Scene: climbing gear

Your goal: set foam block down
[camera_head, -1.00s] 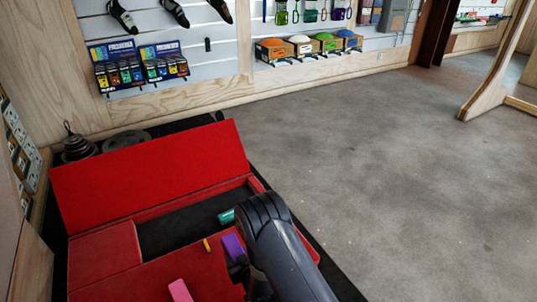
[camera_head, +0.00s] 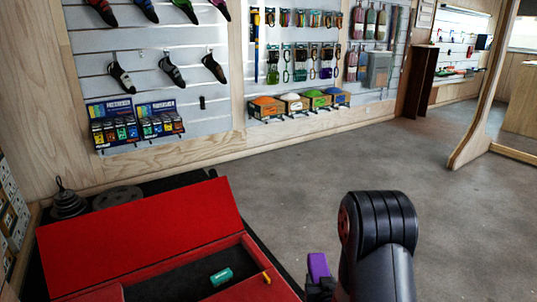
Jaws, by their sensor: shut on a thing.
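A purple foam block (camera_head: 318,265) stands upright at the bottom of the head view, just left of my dark arm. My gripper (camera_head: 319,288) is shut on its lower part; the fingertips are partly cut off by the frame's lower edge. The block is held to the right of the red box, over the dark mat edge and grey floor as seen from here. I cannot tell its height.
The grey floor (camera_head: 310,185) is clear toward the wall displays.

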